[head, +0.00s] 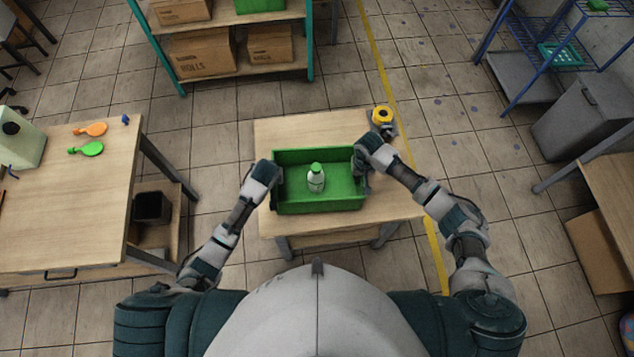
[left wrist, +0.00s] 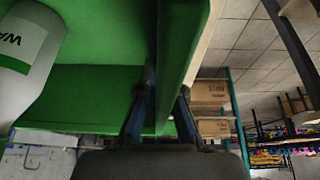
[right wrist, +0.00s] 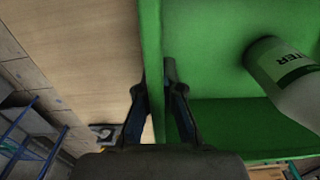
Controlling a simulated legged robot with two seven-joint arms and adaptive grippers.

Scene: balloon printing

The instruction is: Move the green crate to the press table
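The green crate (head: 320,202) is at the small wooden table (head: 290,128) in front of me, with a white bottle (head: 316,182) with a green cap standing in it. Whether the crate touches the tabletop is unclear. My left gripper (head: 274,174) has its fingers on both sides of the crate's left wall (left wrist: 178,60). My right gripper (head: 362,163) has its fingers on both sides of the right wall (right wrist: 152,50). Both look closed on the walls. A larger wooden table (head: 70,205) at the left bears a pale green machine (head: 22,140), probably the press.
A yellow tape roll (head: 382,115) sits at the small table's back right corner. Open tiled floor (head: 215,150) separates the two tables. A shelf with boxes (head: 205,55) stands behind.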

